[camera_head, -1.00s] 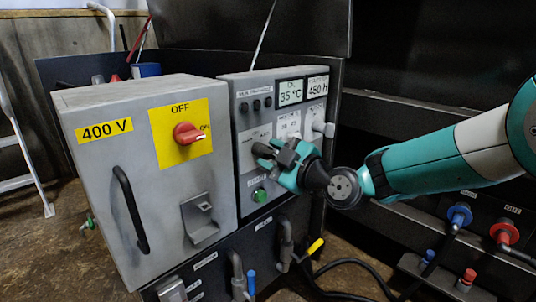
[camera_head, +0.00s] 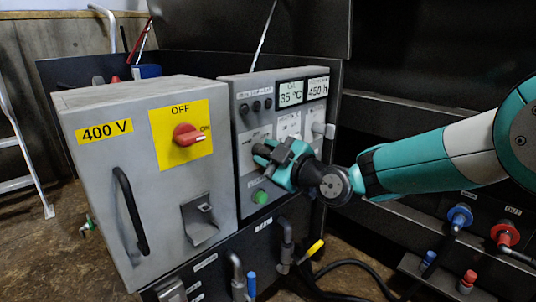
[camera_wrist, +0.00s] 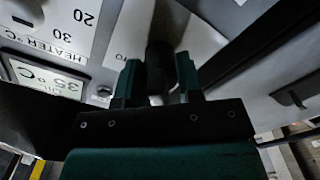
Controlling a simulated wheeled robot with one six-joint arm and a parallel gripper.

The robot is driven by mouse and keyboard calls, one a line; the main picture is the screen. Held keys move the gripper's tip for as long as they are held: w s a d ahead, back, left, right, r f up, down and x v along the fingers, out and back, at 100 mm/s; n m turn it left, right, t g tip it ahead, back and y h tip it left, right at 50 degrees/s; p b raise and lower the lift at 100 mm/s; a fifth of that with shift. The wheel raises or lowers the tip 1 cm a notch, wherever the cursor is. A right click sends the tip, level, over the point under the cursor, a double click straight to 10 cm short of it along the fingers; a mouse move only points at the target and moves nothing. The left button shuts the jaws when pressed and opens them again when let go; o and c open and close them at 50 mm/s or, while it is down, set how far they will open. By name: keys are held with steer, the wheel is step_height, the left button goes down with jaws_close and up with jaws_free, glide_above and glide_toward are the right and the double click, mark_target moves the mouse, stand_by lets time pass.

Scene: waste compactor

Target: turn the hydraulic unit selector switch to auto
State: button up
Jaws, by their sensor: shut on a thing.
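The selector switch (camera_wrist: 160,55) shows in the wrist view as a dark knob between my two fingers, in front of a white label plate (camera_wrist: 201,40). Part of the plate's lettering shows upside down; most of the word is hidden. My gripper (camera_wrist: 159,80) is shut on this knob. In the head view my gripper (camera_head: 264,155) is against the front of the grey control panel (camera_head: 238,125), below the three small black knobs and above the green button (camera_head: 259,197). It hides the switch there, so the switch's exact position cannot be told.
Two displays (camera_head: 290,93) sit above my gripper on the panel. A handle-like knob (camera_head: 323,130) sticks out at its right. The 400 V cabinet (camera_head: 88,180) with a red switch (camera_head: 187,134) is left. Hoses and a yellow-handled valve (camera_head: 314,248) are below.

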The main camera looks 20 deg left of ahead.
steer(key=m+p, duration=0.1)
steer(key=m, duration=0.2)
steer(key=shift+r+m, duration=0.1)
steer(key=shift+m, duration=0.2)
steer(key=m+p, duration=0.2)
steer(key=m, duration=0.2)
steer(key=shift+m, duration=0.3)
steer(key=m+p, duration=0.2)
steer(key=m, duration=0.2)
steer(key=shift+m, duration=0.3)
steer(key=shift+m+p, duration=1.55)
steer(key=shift+m, duration=0.65)
steer(key=o, duration=0.6)
steer(key=shift+c, duration=0.2)
steer(key=shift+d, duration=0.2)
